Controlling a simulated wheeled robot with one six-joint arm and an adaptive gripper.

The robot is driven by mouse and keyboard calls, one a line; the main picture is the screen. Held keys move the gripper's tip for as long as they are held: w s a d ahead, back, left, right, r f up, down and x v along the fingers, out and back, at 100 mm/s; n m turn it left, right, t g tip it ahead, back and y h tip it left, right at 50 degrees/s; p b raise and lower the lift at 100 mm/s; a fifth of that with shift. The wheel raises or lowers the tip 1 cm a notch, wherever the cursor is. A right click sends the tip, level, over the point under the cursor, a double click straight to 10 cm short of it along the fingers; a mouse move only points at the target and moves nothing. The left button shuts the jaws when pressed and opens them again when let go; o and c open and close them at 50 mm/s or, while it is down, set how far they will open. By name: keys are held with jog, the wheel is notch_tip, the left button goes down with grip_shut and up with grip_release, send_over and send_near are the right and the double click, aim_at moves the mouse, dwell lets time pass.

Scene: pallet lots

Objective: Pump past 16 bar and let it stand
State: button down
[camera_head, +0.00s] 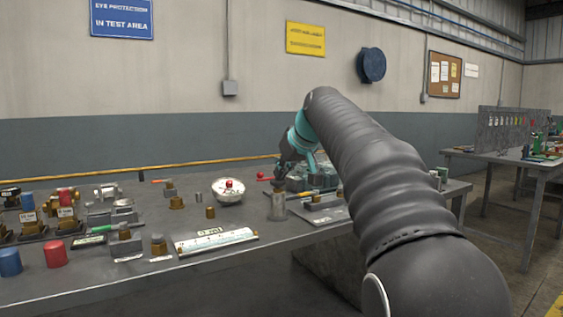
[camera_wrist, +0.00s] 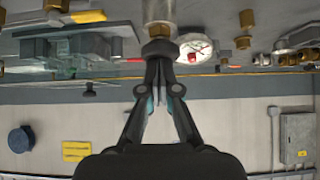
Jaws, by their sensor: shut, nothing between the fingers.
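A white round dial gauge (camera_head: 228,189) with a red pointer or knob lies on the bench; it also shows in the wrist view (camera_wrist: 195,48), where its reading is too small to tell. A grey metal cylinder (camera_head: 277,207) stands to its right, and in the wrist view a metal cylinder (camera_wrist: 158,10) with a brass fitting (camera_wrist: 158,30) is just beyond my fingertips. My gripper (camera_wrist: 158,48) is shut and empty. Its tips are at or close to that fitting; I cannot tell whether they touch. A red-ended lever (camera_head: 265,177) shows left of my gripper, partly hidden.
The bench (camera_head: 250,262) carries brass fittings, a white scale plate (camera_head: 215,240), a red cap (camera_head: 55,254) and a blue cap (camera_head: 10,263) at the left. A clear-covered block (camera_head: 310,178) stands behind my arm. A second bench (camera_head: 530,165) is at the right.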

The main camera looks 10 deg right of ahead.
aim_at(282, 181)
jog(key=shift+f, duration=0.35)
notch_tip(282, 181, up, 4)
jog(key=p, duration=0.3)
jog(key=shift+r, duration=0.2)
jog(key=v, duration=1)
jog(key=shift+r, duration=0.2)
